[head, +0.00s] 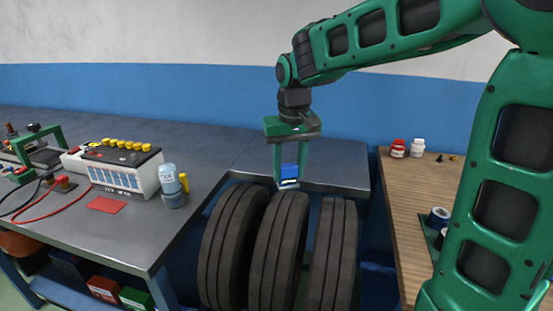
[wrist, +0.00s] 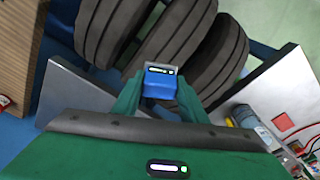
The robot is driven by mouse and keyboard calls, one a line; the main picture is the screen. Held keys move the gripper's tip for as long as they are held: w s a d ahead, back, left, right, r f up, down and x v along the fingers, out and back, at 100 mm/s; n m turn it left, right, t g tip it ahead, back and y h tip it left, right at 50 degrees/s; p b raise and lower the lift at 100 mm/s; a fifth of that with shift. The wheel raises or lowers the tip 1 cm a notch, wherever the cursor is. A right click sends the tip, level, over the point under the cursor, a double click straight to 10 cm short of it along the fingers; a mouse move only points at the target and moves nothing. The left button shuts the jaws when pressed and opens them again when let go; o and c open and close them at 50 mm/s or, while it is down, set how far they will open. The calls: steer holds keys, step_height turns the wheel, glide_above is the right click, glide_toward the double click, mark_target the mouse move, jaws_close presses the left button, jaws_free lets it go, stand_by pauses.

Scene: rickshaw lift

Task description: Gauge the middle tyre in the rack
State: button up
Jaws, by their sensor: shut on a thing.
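Three dark tyres stand upright side by side in a rack. The middle tyre (head: 278,252) is between the left tyre (head: 234,245) and the right tyre (head: 333,255). My gripper (head: 289,180) is shut on a small blue gauge (head: 289,172) with a pale lower end, just above the top of the middle tyre. In the wrist view the blue gauge (wrist: 160,84) sits between the fingers, with its grey end over the middle tyre (wrist: 180,35). I cannot tell whether the gauge touches the tread. The rack is mostly hidden by the tyres.
A grey metal bench (head: 240,150) runs behind and left of the tyres, with a battery (head: 124,170), a blue-capped bottle (head: 171,185) and a red card (head: 106,205) on it. A wooden bench (head: 402,185) stands right, with red and white bottles at its back.

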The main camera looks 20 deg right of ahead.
mark_target(286, 187)
steer(key=shift+w+a+f, duration=0.15)
steer(key=shift+w+f, duration=0.05)
steer(key=shift+w, duration=0.15)
steer(key=shift+f, duration=2.8)
steer(key=shift+f, duration=0.6)
steer(key=shift+r, duration=3.55)
